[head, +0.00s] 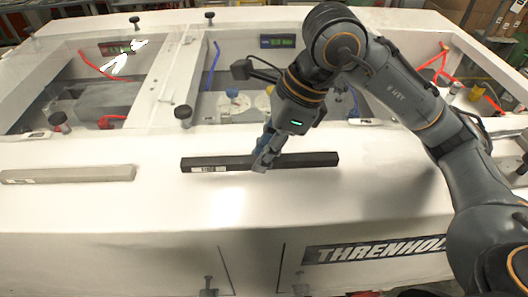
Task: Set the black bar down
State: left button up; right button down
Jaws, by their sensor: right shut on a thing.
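The black bar (310,160) is a long dark strip with a small white label near its left end. It lies level along the white ledge (230,205) of the machine, or very close above it; I cannot tell whether it touches. My right gripper (264,162) comes down from above and is shut on the bar near its middle. The fingers hide a short part of the bar. My left gripper is not in view.
A grey bar (70,174) lies on the ledge at the left. Behind the ledge are open bays with red and blue hoses, and several black knobs (183,113) stand along their edge. A white glove-like shape (124,58) shows at the upper left.

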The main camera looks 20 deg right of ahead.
jog(key=shift+f, duration=0.75)
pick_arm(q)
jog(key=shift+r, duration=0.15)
pick_arm(e)
jog(key=shift+d, duration=0.1)
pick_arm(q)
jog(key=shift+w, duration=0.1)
pick_arm(e)
jog(key=shift+f, duration=0.15)
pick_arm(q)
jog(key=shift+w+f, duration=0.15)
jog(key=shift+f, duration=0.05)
pick_arm(e)
jog(key=c, duration=1.2)
grip_release()
pick_arm(q)
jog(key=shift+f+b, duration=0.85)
jog(key=shift+b, duration=0.2)
pick_arm(e)
jog(key=v, duration=1.2)
jog(key=shift+s, duration=0.1)
